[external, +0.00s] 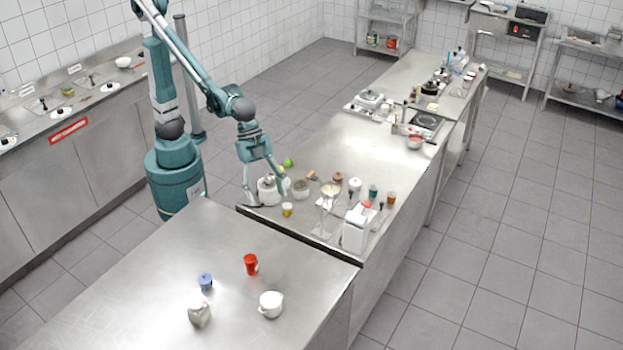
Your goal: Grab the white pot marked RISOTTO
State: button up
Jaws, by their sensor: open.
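A white pot (268,193) stands upright near the left corner of the steel counter. It is the likely RISOTTO pot, but no lettering can be read at this size. My gripper (265,198) points down over it, with its fingers spread apart. One finger appears on the left side of the pot and the other on its right. I cannot tell whether either finger touches the pot. The gripper partly hides the pot.
A small yellow jar (287,210), a grey pot (300,188) and a green item (288,163) stand close by. A white appliance (356,230) is farther right. The nearer table holds a white mug (271,304) and a red cup (251,264), with bare room around them.

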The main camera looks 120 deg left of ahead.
jog(key=w+d+f+m+g+p, duration=0.15)
jog(key=w+d+f+p, duration=0.3)
jog(key=w+d, duration=0.7)
jog(key=m+h+p, duration=0.1)
jog(key=m+p, duration=0.1)
jog(key=m, duration=0.1)
send_over(271, 298)
jog(key=s+a, duration=0.2)
jog(key=shift+g, duration=0.25)
jog(key=f, duration=0.9)
jog(key=shift+w+d, duration=0.1)
jog(key=shift+w, duration=0.15)
jog(key=shift+d+f, duration=0.15)
jog(key=shift+d, duration=0.05)
jog(key=shift+x, duration=1.3)
jog(key=shift+f, duration=0.1)
jog(key=shift+x, duration=2.5)
